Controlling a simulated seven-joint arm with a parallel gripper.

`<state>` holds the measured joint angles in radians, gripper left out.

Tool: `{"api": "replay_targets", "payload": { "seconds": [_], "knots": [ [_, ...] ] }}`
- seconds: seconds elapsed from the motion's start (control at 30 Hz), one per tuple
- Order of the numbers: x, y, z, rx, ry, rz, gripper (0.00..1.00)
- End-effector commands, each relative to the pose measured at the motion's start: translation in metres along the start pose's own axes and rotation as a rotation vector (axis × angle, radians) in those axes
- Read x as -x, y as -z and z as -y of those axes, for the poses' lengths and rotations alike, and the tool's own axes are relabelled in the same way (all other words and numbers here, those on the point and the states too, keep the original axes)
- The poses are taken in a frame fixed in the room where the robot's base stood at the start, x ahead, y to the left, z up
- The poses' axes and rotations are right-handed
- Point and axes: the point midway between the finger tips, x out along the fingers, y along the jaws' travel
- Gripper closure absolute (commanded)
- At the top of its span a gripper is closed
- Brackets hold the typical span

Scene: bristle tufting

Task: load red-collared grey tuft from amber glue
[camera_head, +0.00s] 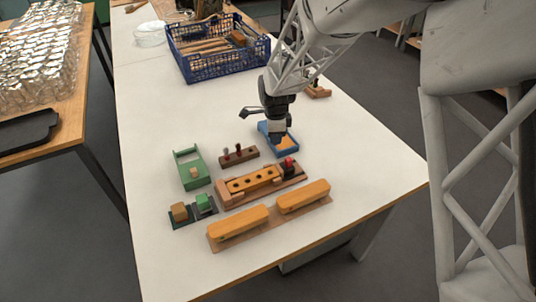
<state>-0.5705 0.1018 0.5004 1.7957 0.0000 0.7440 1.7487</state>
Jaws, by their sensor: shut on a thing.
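My gripper (277,138) points down over the blue tray (266,130), which holds amber glue (287,142). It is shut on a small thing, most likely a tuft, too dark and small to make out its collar. Whether its tip touches the glue I cannot tell. A dark brown rack (239,158) to the left holds small tufts with dark and reddish parts. In front lies an orange block with a row of dark holes (253,181), set in a wooden holder (232,201). A red and black piece (289,166) stands at its right end.
Two long orange blocks (238,227) (303,196) lie on a board at the front. A green tray (191,170) and small green and tan blocks (204,202) (180,212) stand at left. A blue crate (222,64) is at the back.

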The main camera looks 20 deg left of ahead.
Motion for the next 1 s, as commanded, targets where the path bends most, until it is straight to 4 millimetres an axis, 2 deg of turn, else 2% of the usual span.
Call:
{"api": "replay_targets", "payload": {
  "seconds": [0.03,0.13,0.33,0.5,1.0],
  "knots": [
    [0.002,0.008,0.014,-0.004,0.002,0.000,1.00],
    [0.007,0.019,0.036,-0.002,0.001,0.000,1.00],
    [0.013,0.035,0.061,-0.001,0.000,0.000,1.00],
    [0.014,0.039,0.068,0.000,0.001,0.000,1.00],
    [0.011,0.039,0.067,0.000,0.000,0.000,1.00]
  ]
}}
